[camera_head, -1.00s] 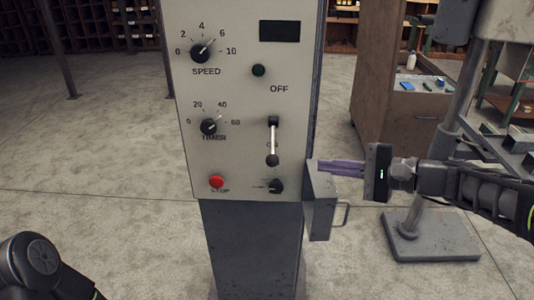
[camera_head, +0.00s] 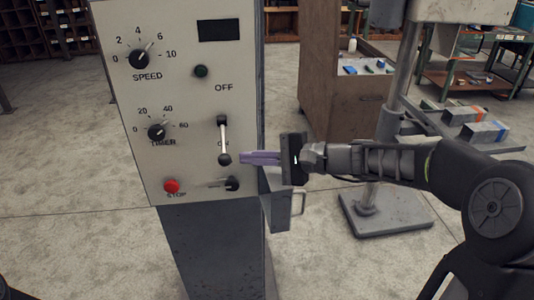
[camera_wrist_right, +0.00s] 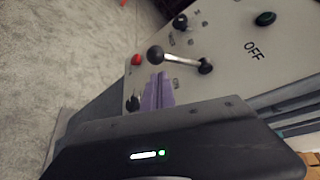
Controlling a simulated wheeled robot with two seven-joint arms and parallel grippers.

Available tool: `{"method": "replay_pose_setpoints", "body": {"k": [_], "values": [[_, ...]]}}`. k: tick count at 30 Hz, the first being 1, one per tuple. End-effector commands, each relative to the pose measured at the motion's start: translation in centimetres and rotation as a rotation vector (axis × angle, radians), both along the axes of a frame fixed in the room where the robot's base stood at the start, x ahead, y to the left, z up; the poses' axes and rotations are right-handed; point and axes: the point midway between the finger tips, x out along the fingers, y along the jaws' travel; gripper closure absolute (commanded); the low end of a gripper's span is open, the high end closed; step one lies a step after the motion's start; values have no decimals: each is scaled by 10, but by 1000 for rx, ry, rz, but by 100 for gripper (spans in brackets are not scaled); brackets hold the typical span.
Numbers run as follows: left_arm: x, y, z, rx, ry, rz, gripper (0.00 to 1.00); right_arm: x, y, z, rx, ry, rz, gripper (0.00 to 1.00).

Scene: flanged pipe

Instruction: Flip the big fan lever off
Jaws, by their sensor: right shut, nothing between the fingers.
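The big lever (camera_head: 224,140) is on the right side of the grey control panel (camera_head: 182,95), below the word OFF. It hangs from its pivot with its round dark knob (camera_head: 224,160) at the lower end, by the ON label. In the right wrist view the lever (camera_wrist_right: 180,60) sticks out from the panel, its knob (camera_wrist_right: 155,54) just beyond my fingers. My right gripper (camera_head: 243,158) is shut and empty, its purple fingers pointing left just right of the knob. I cannot tell whether they touch it. The right wrist view shows the fingers (camera_wrist_right: 157,92) together. My left gripper is out of view.
The panel also carries a speed dial (camera_head: 139,59), a timer dial (camera_head: 157,132), a red stop button (camera_head: 171,186) and a small lower knob (camera_head: 232,184). A grey box with a handle (camera_head: 277,200) juts from the cabinet's right side below my right gripper.

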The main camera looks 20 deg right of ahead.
Motion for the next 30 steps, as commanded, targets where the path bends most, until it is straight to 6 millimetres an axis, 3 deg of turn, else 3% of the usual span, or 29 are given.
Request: {"method": "replay_pose_setpoints", "body": {"k": [3,9,30], "values": [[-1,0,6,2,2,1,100,12,15,-3,0,2,2,100],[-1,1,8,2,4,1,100,23,25,-8,0,0,-1,100],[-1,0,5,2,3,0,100,21,27,-6,1,-1,0,100]]}}
